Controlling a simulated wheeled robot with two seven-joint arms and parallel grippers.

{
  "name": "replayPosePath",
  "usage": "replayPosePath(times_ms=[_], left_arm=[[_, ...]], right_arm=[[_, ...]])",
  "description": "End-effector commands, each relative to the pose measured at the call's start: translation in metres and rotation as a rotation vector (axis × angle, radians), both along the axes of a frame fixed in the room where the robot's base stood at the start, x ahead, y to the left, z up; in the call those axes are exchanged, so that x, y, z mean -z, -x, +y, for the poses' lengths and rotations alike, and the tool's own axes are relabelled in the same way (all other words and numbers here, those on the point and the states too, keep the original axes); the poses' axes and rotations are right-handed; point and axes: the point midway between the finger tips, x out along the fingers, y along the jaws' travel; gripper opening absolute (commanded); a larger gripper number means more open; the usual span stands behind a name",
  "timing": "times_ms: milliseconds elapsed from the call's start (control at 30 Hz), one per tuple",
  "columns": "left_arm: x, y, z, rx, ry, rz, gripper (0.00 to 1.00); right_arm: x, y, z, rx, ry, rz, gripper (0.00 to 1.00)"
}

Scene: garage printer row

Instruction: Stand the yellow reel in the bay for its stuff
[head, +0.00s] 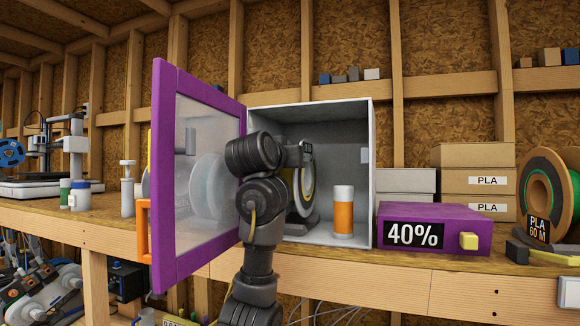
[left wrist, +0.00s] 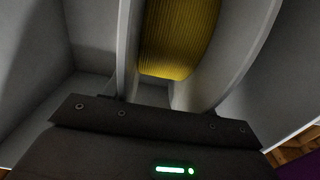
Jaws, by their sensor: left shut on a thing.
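The yellow reel (head: 304,190) is upright inside a grey open-fronted cabinet (head: 372,125), partly hidden by my left arm. My left gripper (head: 300,154) reaches into the cabinet and is shut on the reel near its upper part. In the left wrist view the reel's yellow winding (left wrist: 180,38) shows between two pale flanges, just beyond the dark gripper body (left wrist: 160,135); the fingertips are hidden. A dark base (head: 300,226) shows below the reel on the cabinet floor; I cannot tell whether the reel touches it. My right gripper is not in view.
A purple-framed clear door (head: 168,180) stands open at left, with a pale reel (head: 208,185) seen through it. An orange-and-white bottle (head: 343,215) stands right inside the cabinet. Right of it are a purple 40% box (head: 440,212), PLA cartons (head: 478,182) and a PLA reel (head: 538,190).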

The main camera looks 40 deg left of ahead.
Motion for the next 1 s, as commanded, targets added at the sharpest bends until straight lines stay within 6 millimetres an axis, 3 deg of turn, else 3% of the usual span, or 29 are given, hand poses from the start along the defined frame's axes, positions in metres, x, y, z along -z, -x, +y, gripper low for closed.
replayPosePath(times_ms=[200, 533, 1000], left_arm=[[-0.011, 0.001, 0.0, 0.0, 0.0, -0.003, 0.14], [-0.011, 0.003, -0.001, 0.0, -0.002, -0.005, 0.14], [-0.009, 0.047, -0.016, 0.0, 0.0, -0.003, 0.14]], right_arm=[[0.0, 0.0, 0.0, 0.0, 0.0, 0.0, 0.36], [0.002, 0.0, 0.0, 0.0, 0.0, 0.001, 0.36], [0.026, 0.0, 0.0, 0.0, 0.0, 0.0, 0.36]])
